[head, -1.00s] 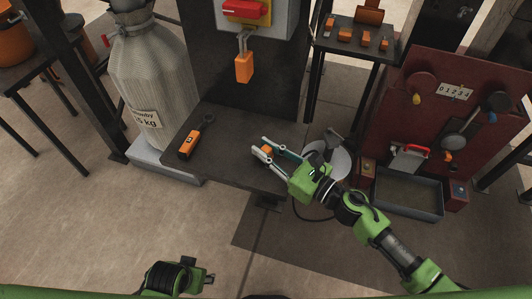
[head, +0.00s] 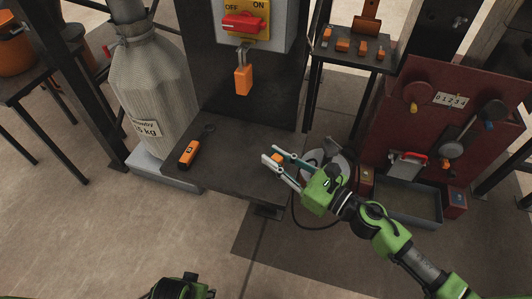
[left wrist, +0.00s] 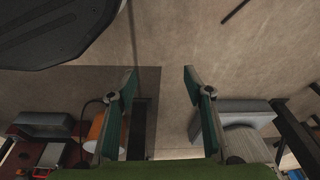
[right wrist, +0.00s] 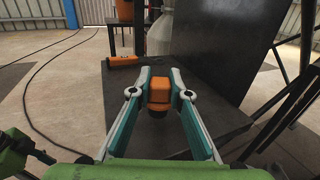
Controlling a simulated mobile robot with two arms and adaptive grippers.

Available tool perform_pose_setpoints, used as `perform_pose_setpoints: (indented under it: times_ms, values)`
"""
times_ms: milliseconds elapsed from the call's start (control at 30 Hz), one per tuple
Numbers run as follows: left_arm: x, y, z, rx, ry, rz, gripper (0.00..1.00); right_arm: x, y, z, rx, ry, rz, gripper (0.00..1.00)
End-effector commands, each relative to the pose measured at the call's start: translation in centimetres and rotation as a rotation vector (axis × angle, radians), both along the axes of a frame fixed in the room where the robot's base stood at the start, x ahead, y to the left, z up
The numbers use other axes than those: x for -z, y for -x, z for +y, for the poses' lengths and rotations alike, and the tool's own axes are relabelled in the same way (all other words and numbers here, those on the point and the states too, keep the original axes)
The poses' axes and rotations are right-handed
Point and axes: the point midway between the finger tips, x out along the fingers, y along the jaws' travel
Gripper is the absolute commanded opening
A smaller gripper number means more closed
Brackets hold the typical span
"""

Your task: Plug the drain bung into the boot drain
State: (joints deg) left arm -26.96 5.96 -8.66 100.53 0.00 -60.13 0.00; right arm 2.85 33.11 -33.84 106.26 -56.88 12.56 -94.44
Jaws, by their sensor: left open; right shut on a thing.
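My right gripper (head: 272,160) is shut on an orange block with a dark lower part, which looks like the drain bung (head: 278,159). In the right wrist view the bung (right wrist: 159,91) sits between the fingertips (right wrist: 158,88), its dark end pointing down toward the camera. It is held above the right part of the dark bench. My left gripper (left wrist: 161,78) is open and empty above the floor; only part of that arm shows at the bottom of the head view. I cannot make out the boot drain for certain in any view.
The dark bench (head: 235,150) carries an orange tool (head: 189,153). A switch box with red handle (head: 243,22) and hanging orange tag (head: 243,80) stands behind. A grey sack (head: 150,85) is left; a red machine (head: 440,110) with a tray (head: 408,204) is right.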

Motion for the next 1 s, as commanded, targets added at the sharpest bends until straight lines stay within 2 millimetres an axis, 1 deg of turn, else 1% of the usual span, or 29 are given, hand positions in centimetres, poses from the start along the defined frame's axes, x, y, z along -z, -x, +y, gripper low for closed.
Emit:
perform_pose_setpoints:
  times_ms: [33, 167, 300, 400, 500, 600, 733, 1000]
  values:
    - [-0.4, -0.2, 0.0, -0.001, 0.000, -0.006, 0.47, 0.3, 0.8, -0.9, 0.000, 0.001, 0.002, 0.00]
    - [-2.3, -0.8, -0.1, -0.002, 0.002, -0.017, 0.47, 0.4, 2.7, -3.0, -0.001, 0.002, 0.003, 0.00]
    - [-4.7, -1.2, -0.1, -0.004, 0.002, -0.030, 0.47, 0.4, 4.9, -5.6, 0.000, 0.002, 0.002, 0.00]
    - [-6.2, -1.3, -0.1, -0.006, 0.003, -0.037, 0.47, 0.4, 6.4, -7.2, -0.001, 0.001, 0.003, 0.00]
    - [-7.3, -1.4, 0.0, -0.006, 0.002, -0.040, 0.47, 0.2, 7.4, -8.6, 0.000, 0.001, 0.002, 0.00]
    - [-8.0, -1.4, 0.0, -0.007, 0.003, -0.043, 0.47, 0.2, 8.3, -9.6, 0.001, 0.000, 0.001, 0.00]
    - [-8.6, -1.4, 0.0, -0.008, 0.002, -0.047, 0.47, 0.0, 9.0, -10.5, 0.000, 0.000, 0.000, 0.00]
    - [-8.9, -1.4, 0.0, -0.009, 0.003, -0.048, 0.47, -0.1, 9.4, -10.9, -0.001, 0.000, -0.001, 0.00]
